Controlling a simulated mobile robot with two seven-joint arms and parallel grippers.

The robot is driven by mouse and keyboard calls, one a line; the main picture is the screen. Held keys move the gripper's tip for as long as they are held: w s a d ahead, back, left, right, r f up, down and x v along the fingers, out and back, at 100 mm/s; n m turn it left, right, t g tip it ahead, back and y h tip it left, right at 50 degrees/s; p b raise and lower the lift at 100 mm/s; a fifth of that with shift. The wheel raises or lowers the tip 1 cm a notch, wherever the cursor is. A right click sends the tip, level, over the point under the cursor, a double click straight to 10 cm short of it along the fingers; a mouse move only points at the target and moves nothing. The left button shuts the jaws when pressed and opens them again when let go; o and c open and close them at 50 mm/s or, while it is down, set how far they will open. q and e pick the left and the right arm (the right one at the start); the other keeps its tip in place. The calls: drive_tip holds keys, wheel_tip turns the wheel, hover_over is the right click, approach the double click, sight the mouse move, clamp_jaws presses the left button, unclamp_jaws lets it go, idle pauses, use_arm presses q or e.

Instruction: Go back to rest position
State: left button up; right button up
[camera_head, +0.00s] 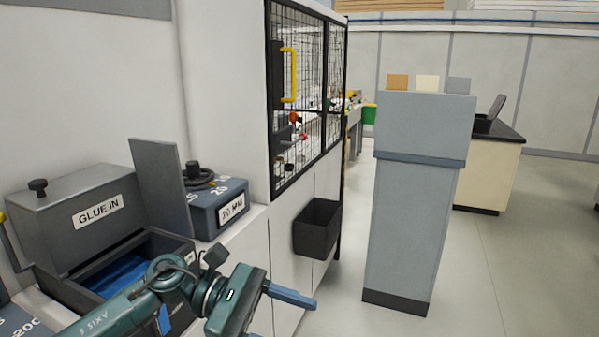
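My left gripper (288,318) is at the bottom centre, beside the white cabinet front. One blue finger points right. The other finger is mostly cut off by the bottom edge, with a gap between them, and I see nothing held. My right gripper is not in view.
A black bin (317,228) hangs on the machine's side. A grey pedestal (413,225) carries three small samples. Floor at right is clear.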

use_arm(q)
drive_tip(key=s+a+f+m+t+y, duration=0.1)
drive_tip(key=a+f+m+t+y, duration=0.4)
drive_tip(key=f+m+t, duration=0.55)
drive_tip(key=s+a+f+m+t+y, duration=0.1)
drive_tip(key=a+f+m+t+y, duration=0.3)
drive_tip(key=f+m+t, duration=0.65)
drive_tip(key=s+a+f+n+g+y, duration=0.3)
drive_tip(key=s+f+n+g, duration=0.3)
drive_tip(key=s+f, duration=0.2)
drive_tip(key=shift+s+a+g, duration=0.3)
drive_tip(key=shift+s+a, duration=0.15)
drive_tip(key=shift+s, duration=0.6)
